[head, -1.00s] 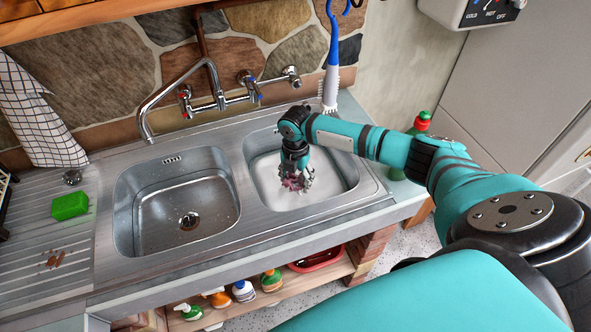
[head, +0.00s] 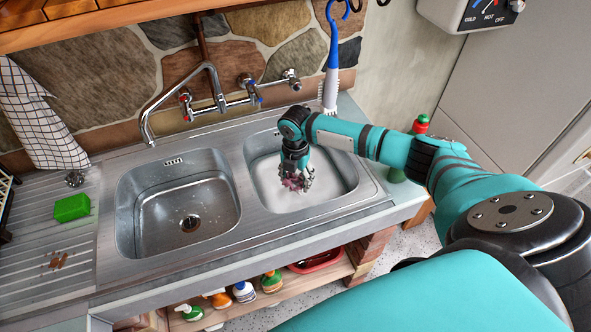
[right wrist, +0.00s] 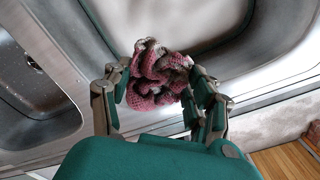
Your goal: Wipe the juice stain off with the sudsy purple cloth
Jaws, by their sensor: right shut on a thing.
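The purple cloth (head: 292,183), crumpled and pinkish purple, is held in my right gripper (head: 296,178) over the right sink basin. In the right wrist view the cloth (right wrist: 157,76) is bunched between the two fingers of the right gripper (right wrist: 160,95). White, sudsy-looking liquid (head: 283,195) fills the bottom of that basin below the cloth. Whether the cloth touches the liquid cannot be told. A reddish-brown juice stain (head: 58,260) lies on the ribbed steel drainboard (head: 75,285) at the far left. My left gripper is not in view.
The left basin (head: 185,222) is empty and lies between the right basin and the drainboard. A green sponge (head: 72,207) lies on the drainboard behind the stain. The tap (head: 185,100) arches over the left basin's back edge. A checked towel (head: 40,120) hangs at the left.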

